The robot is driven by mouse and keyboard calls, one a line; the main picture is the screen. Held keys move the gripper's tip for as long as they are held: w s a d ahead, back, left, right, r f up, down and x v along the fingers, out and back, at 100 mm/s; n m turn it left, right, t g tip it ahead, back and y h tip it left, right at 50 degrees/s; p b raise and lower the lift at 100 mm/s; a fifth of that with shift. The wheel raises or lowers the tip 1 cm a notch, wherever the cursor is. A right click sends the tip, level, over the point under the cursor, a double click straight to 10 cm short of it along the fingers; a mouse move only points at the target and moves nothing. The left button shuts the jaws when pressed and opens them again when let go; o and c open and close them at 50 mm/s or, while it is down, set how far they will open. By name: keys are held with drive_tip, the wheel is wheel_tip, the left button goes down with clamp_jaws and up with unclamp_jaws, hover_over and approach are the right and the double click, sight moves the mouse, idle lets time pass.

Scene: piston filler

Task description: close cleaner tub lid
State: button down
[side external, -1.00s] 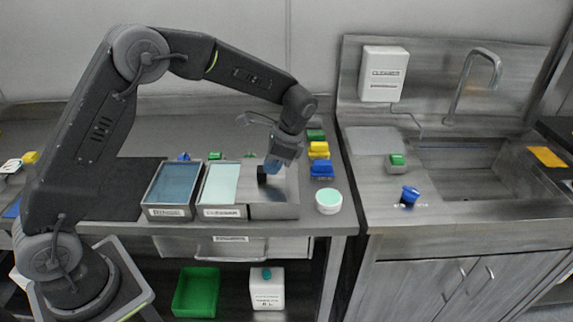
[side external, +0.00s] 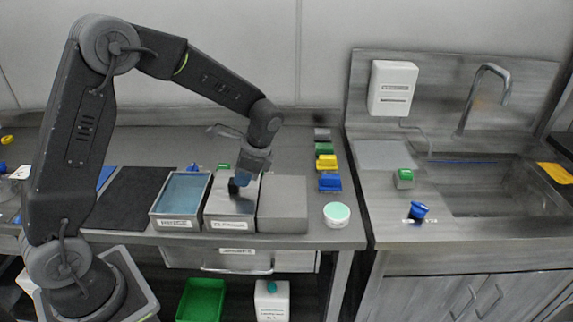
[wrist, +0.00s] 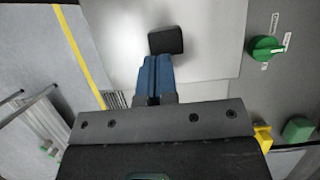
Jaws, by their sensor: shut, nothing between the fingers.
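The cleaner tub (side external: 230,225) is the middle one of three in the side external view. A flat steel lid (side external: 221,208) with a black knob (side external: 233,187) lies over its top, and no pale liquid shows. The lid also fills much of the wrist view (wrist: 208,70), with the knob (wrist: 166,40) just beyond my fingertips. My gripper (side external: 242,182) is shut and empty, its blue fingers pointing down at the right side of the knob. It also shows in the wrist view (wrist: 152,60). I cannot tell whether the fingers touch the knob, or whether the lid is fully seated.
A tub of blue liquid (side external: 181,212) stands close on the left. A plain grey block-like surface (side external: 284,205) adjoins on the right. A round white pot (side external: 337,215) and several coloured blocks, including a blue one (side external: 330,182), stand farther right. The sink (side external: 490,190) is beyond.

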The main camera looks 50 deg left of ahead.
drive_tip(key=shift+w+d+f, duration=0.15)
drive_tip(key=shift+w+d, duration=0.95)
drive_tip(key=shift+d, duration=0.05)
drive_tip(key=v, duration=1)
approach(250, 193)
drive_tip(key=w+f, duration=0.2)
drive_tip(key=w, duration=0.1)
drive_tip(key=w+f, duration=0.1)
drive_tip(key=f, duration=0.1)
drive_tip(key=shift+w+d, duration=0.25)
drive_tip(key=shift+d, duration=0.15)
drive_tip(key=shift+s+a, duration=1.4)
